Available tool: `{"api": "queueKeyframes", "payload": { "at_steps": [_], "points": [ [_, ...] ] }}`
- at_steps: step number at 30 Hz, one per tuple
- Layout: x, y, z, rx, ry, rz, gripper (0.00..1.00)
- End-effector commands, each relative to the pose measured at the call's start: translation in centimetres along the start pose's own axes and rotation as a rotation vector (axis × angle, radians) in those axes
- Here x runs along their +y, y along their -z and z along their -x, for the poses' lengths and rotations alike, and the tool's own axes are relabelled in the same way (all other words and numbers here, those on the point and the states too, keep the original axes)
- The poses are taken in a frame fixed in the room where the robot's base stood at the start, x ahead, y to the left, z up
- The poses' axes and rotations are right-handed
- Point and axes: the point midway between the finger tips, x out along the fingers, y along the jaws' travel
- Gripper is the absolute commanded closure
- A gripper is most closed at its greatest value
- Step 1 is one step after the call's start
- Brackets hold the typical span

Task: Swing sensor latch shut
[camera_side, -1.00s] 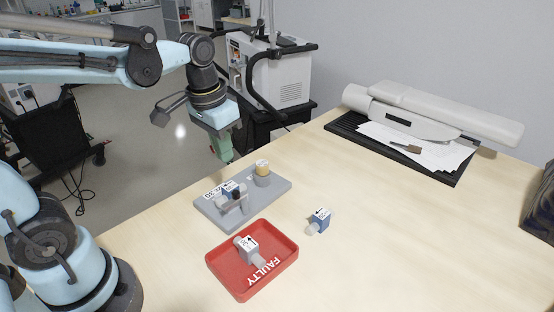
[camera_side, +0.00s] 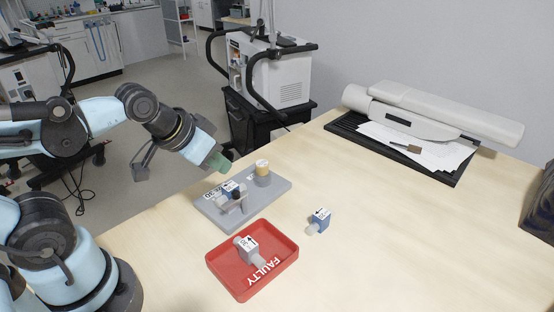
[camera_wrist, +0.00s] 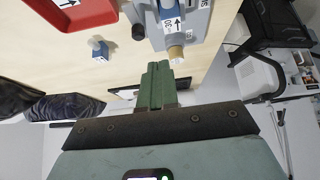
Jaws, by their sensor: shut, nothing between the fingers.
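The grey base plate (camera_side: 274,190) lies on the table. It holds a sensor (camera_side: 229,187) with a blue body and a white arrow label, which also shows in the wrist view (camera_wrist: 169,18). A grey latch arm (camera_side: 236,206) with a dark knob lies at the sensor's front side. The knob (camera_wrist: 138,32) stands out beside the sensor in the wrist view, so the latch looks swung away from it. My gripper (camera_side: 222,163), with green fingers (camera_wrist: 157,76), is shut and empty, above the plate's far left edge, touching nothing.
A red tray (camera_side: 213,262) marked FAULTY holds a grey sensor (camera_side: 247,246) in front of the plate. A loose blue sensor (camera_side: 319,219) lies to the right. A ventilator cart (camera_side: 275,80) stands behind the table. Papers and a grey device (camera_side: 430,112) are at back right.

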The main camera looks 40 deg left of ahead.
Motion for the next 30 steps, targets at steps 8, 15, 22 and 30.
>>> {"api": "queueKeyframes", "payload": {
  "at_steps": [8, 15, 22, 30],
  "points": [
    [0.5, 1.3, 0.9, -0.128, 0.003, 0.167, 0.59],
    [1.6, 3.9, 3.0, -0.42, 0.11, 0.552, 0.56],
    [2.3, 5.1, 4.2, -0.569, 0.236, 0.766, 0.56],
    [2.3, 4.4, 3.2, -0.588, 0.258, 0.797, 0.56]
  ]
}}
